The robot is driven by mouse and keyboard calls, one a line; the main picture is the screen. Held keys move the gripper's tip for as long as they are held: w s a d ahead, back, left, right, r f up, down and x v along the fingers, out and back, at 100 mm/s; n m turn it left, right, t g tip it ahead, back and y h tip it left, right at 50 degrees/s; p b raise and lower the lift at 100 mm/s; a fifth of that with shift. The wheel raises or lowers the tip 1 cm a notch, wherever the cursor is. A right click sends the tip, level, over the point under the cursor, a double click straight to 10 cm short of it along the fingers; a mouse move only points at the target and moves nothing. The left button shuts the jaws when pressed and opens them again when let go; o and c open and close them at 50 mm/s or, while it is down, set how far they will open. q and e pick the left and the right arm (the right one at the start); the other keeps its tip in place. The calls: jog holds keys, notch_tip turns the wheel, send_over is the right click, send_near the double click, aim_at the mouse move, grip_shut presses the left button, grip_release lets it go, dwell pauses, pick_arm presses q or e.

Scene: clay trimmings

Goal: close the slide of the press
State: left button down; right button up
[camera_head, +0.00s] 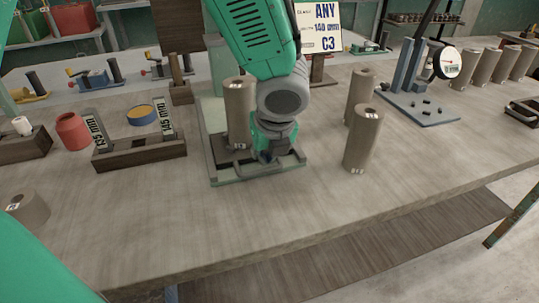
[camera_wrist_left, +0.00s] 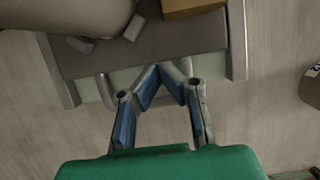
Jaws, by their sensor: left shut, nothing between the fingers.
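The press (camera_head: 212,150) is a pale green frame with side rails on the bench. Its slide, a dark plate (camera_wrist_left: 150,47), shows between the rails in the left wrist view, with a thin grey handle (camera_wrist_left: 104,92) at the near edge. A brown clay cylinder (camera_head: 239,100) stands on the slide and shows at the top left of the wrist view (camera_wrist_left: 60,15). My left gripper (camera_wrist_left: 160,70) is shut and empty, its fingertips at the slide's near edge by the handle. I cannot tell whether they touch. In the head view my arm hides part of the press.
Two clay cylinders (camera_head: 362,138) (camera_head: 359,92) stand right of the press. A dark wooden holder (camera_head: 140,152) with labelled uprights is left, near a red jar (camera_head: 72,131). A gauge stand (camera_head: 420,104) is at the back right.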

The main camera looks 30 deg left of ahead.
pick_arm(q)
jog(key=w+a+p, duration=0.6)
jog(key=a+p, duration=0.1)
jog(key=w+a+p, duration=0.3)
jog(key=a, duration=0.1)
jog(key=shift+w+a+r, duration=0.1)
jog(key=shift+w+r, duration=0.05)
jog(key=shift+r, duration=0.1)
jog(key=w+a+p, duration=0.2)
jog(key=a+p, duration=0.1)
jog(key=shift+w+a+f, duration=0.15)
jog(key=shift+w+f, duration=0.05)
jog(key=shift+w, duration=0.2)
jog(key=shift+w+a+p, duration=0.3)
jog(key=shift+a, duration=0.25)
jog(key=shift+w, duration=0.1)
jog(key=shift+w+d+r, duration=0.1)
jog(key=shift+w+d, duration=0.05)
